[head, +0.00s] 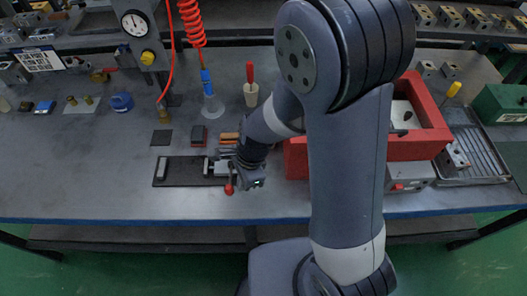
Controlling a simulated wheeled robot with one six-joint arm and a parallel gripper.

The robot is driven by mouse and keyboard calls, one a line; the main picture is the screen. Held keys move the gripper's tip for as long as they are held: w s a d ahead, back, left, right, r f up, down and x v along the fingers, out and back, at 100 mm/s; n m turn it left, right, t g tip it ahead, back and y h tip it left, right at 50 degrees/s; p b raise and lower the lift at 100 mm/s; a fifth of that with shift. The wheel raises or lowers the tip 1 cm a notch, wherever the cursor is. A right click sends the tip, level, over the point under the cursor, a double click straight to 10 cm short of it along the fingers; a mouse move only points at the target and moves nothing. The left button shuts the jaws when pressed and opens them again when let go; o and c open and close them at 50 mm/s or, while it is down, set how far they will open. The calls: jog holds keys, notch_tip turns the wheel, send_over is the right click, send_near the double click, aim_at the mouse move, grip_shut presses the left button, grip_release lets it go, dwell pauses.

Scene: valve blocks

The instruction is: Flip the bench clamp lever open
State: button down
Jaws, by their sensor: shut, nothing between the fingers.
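The bench clamp (217,168) is a small pale metal device at the right end of a dark base plate (180,172) on the grey bench. Its lever ends in a red knob (229,188), which points toward the bench's front edge. My gripper (252,184) is shut and empty, just right of the red knob. It is small and dark here, and I cannot tell whether it touches the lever. My wrist hides part of the area right of the clamp.
A red bin (417,146) stands right of my arm, partly hidden by it, with a grey box with a red button (409,175) in front. The bench front left is clear.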

jog(key=shift+s+a, duration=0.1)
jog(key=shift+a, duration=0.3)
dwell(0.3)
